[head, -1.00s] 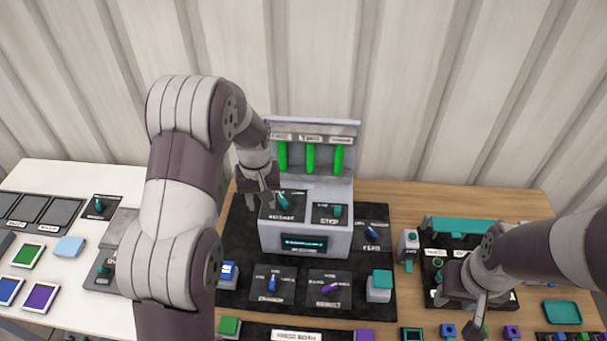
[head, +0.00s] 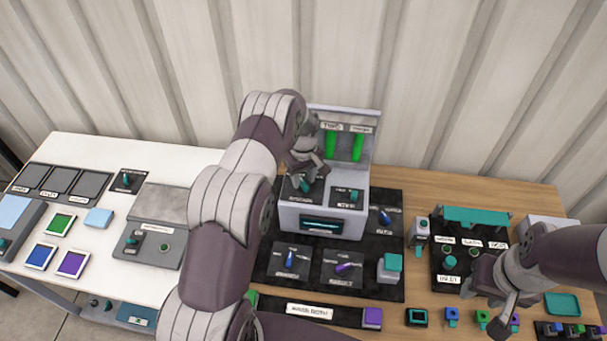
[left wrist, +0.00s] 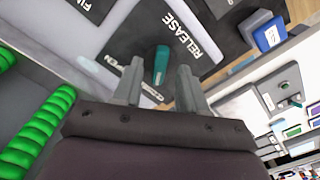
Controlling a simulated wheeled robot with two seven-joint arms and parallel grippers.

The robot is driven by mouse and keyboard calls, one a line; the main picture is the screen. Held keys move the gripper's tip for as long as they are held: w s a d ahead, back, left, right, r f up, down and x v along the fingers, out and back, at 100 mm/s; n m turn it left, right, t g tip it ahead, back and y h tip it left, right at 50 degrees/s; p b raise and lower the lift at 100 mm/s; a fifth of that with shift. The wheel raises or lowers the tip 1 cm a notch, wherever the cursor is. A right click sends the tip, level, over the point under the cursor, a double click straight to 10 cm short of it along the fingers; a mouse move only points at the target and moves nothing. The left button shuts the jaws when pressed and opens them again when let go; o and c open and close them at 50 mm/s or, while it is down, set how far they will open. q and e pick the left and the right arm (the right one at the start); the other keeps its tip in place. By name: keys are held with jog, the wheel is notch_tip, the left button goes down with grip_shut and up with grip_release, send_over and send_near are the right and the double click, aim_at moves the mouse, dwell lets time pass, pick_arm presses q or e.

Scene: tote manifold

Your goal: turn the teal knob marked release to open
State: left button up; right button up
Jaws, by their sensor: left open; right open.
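The teal knob marked RELEASE (left wrist: 161,66) stands on a dark plate on top of the grey box (head: 322,219). In the left wrist view it lies between and just beyond the fingertips of my left gripper (left wrist: 158,80), which is open. The white word RELEASE is readable beside the knob. In the head view my left gripper (head: 303,180) is over the left plate of the box and partly hides the knob (head: 306,186). My right gripper (head: 503,305) is open and empty over the right side of the table.
A second teal knob (head: 354,196) is on the box's right plate. Green cylinders (head: 358,146) stand at the box's back. A blue knob (head: 290,258) and a purple knob (head: 345,267) lie in front. A white table (head: 110,157) is on the left.

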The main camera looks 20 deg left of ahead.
pick_arm(q)
jog(key=shift+f, duration=0.75)
grip_shut()
